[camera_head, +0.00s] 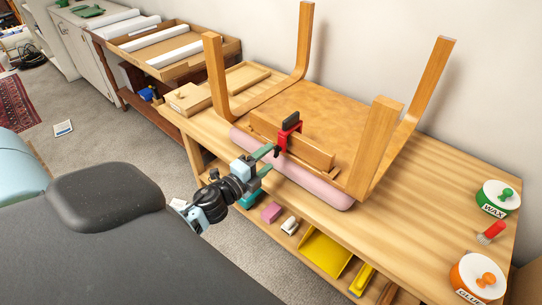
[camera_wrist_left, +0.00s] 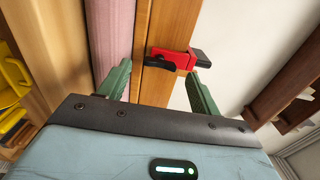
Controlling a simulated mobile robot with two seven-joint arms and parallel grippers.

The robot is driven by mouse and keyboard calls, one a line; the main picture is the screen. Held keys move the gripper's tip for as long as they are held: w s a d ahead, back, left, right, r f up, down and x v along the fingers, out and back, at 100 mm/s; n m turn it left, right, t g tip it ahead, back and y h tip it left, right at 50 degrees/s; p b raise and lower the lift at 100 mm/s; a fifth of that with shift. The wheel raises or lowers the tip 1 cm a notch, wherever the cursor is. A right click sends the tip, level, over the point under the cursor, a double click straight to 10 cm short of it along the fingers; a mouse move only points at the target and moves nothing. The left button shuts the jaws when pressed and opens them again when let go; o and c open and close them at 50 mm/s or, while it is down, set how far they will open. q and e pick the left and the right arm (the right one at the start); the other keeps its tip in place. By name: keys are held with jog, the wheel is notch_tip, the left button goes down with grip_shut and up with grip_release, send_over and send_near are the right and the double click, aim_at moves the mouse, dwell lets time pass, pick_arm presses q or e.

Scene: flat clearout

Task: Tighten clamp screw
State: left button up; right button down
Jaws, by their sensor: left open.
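The red clamp (camera_head: 285,138) with a dark handle sits over the near wooden rail of an upturned chair or stool (camera_head: 322,112) on the workbench. My left gripper (camera_head: 268,154) reaches in from the lower left, just short of the clamp's near side. In the left wrist view the clamp (camera_wrist_left: 172,57) lies ahead between and beyond the two green fingers of my open left gripper (camera_wrist_left: 162,85). The fingers hold nothing. The clamp's screw is not clearly distinguishable. My right gripper does not show.
A pink roll (camera_head: 300,178) lies along the rail's near side, under the gripper. The upturned legs stand around the clamp. A wax tin (camera_head: 497,200), a red brush (camera_head: 491,232) and a glue tin (camera_head: 480,275) stand at the right. A yellow dustpan (camera_head: 325,252) lies on the lower shelf.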

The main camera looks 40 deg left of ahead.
pick_arm(q)
jog(key=s, duration=0.5)
jog(key=shift+a, duration=0.2)
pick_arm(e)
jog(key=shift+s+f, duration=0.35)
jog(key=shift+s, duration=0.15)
pick_arm(q)
jog(key=shift+w, duration=0.1)
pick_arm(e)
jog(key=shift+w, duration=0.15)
